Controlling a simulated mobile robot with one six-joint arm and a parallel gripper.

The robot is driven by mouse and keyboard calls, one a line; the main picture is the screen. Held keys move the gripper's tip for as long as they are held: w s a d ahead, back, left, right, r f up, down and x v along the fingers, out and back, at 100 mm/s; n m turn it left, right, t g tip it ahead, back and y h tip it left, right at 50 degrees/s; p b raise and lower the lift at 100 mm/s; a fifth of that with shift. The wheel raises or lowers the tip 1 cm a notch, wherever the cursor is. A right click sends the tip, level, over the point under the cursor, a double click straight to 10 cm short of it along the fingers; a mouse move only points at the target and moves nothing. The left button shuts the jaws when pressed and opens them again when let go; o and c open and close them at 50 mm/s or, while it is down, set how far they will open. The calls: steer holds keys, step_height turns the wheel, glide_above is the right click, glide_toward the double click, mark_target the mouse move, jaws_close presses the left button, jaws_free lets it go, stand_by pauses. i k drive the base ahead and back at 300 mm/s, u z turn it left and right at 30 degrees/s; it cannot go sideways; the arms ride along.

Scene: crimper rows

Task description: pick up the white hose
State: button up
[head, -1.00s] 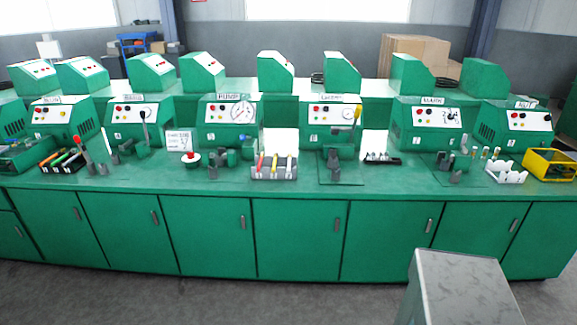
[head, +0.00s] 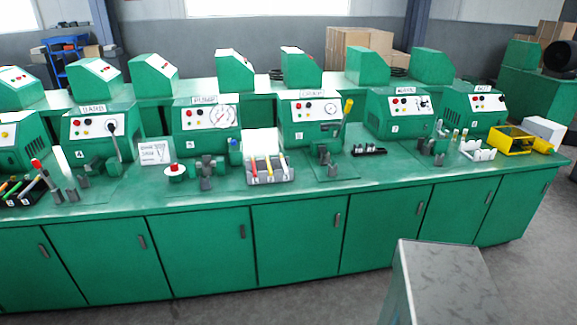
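I cannot single out the white hose for sure at this size. A grey tray (head: 271,176) on the green bench holds a few upright-leaning sticks, with red, yellow and whitish colours among them. A black tray (head: 22,197) at the left holds several slanted rods in green, orange and pale tones. A small white spool with a red top (head: 176,171) stands between these trays. My gripper is not in view.
The green bench (head: 330,190) carries a row of labelled machines with levers. A white rack (head: 478,151), a yellow bin (head: 510,141) and a dark small-parts tray (head: 369,150) stand toward its right. Grey floor (head: 535,225) is clear at the right.

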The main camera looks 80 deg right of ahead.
mark_target(281, 156)
steer(key=z, duration=0.45)
steer(key=i, duration=0.65)
steer(key=z, duration=0.9)
steer(key=i, duration=0.7)
steer(key=z, duration=0.35)
